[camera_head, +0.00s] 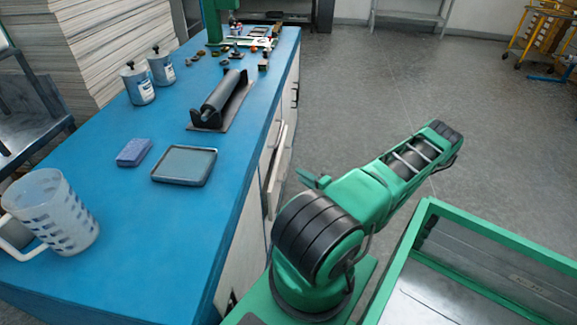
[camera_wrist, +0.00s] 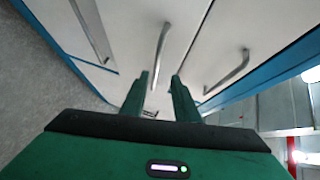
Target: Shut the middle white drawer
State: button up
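In the wrist view, white fronts of the bench carry several grey bar handles. The middle handle (camera_wrist: 160,50) lies just ahead of my gripper (camera_wrist: 160,76). Its two green fingers are apart with nothing between them, and I see no contact with the handle. In the head view, a white drawer front (camera_head: 279,165) seems to stand out a little from the bench's right side. I cannot tell how far it is out.
The blue bench top (camera_head: 200,225) holds a mug (camera_head: 52,210), a blue sponge (camera_head: 134,152), a tray (camera_head: 185,166), a black roller (camera_head: 222,95) and two cans. A green-rimmed bin (camera_head: 480,235) is at lower right.

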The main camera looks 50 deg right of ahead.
jog(key=w+d+f, duration=0.1)
jog(key=w+d, duration=0.1)
jog(key=w, duration=0.2)
jog(key=w+d+f+m+h, duration=0.1)
jog(key=w+d, duration=0.1)
jog(key=w, duration=0.3)
jog(key=shift+w+d, duration=0.15)
jog(key=shift+d, duration=0.1)
jog(key=shift+f, duration=0.1)
grip_shut()
